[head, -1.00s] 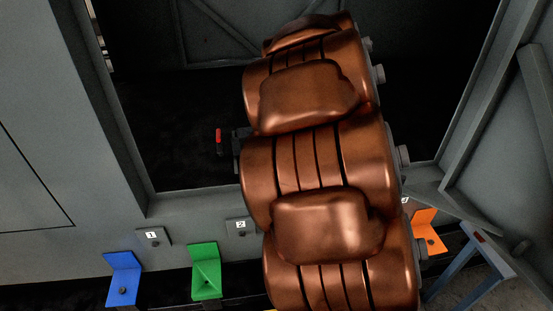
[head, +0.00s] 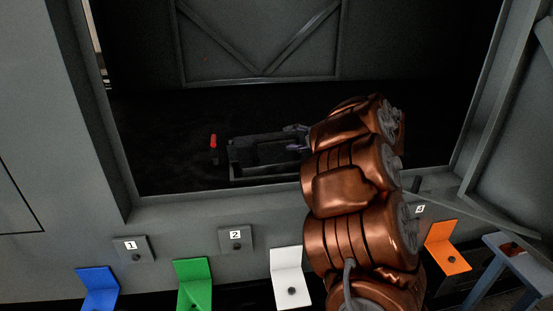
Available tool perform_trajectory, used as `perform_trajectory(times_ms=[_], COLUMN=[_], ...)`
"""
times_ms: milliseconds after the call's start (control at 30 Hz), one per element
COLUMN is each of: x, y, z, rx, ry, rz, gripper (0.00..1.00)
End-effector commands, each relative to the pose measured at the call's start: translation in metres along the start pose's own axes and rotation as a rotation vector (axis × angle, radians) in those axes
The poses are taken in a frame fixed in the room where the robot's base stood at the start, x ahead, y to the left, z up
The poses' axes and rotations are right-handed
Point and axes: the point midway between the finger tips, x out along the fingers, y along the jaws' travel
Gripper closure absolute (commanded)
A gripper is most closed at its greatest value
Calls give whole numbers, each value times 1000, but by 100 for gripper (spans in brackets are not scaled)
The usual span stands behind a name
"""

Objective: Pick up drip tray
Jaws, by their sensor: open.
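A dark, open-topped tray (head: 236,172), which looks like the drip tray, lies on the black floor inside the enclosure. Its rim shows faintly against the dark floor. My gripper (head: 292,139) is open at the right part of the tray, near its far right corner. The fingers are small and dark in this view, and I cannot tell whether they touch the tray. My copper-coloured arm reaches in from the lower right and hides what lies to the right of the tray.
A small red-topped part (head: 213,142) stands left of the tray. The enclosure's front sill (head: 180,208) runs below the opening. Outside it are blue (head: 98,288), green (head: 193,284), white (head: 288,277) and orange (head: 447,247) brackets. A grey-blue stand (head: 497,265) is at the lower right.

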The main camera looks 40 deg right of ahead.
Motion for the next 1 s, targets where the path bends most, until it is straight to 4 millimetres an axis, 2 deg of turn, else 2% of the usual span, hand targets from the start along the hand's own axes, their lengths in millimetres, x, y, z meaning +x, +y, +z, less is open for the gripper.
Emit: perform_trajectory(times_ms=[100,267,600,867,1000], x=[14,22,64,67,67], y=[-1,-1,-4,-2,-2], z=[-1,-1,-2,-1,-1], rx=[-1,-1,-1,0,0], ry=[4,2,2,-2,-2], rz=[2,2,1,1,1], gripper=[54,54,54,54,67])
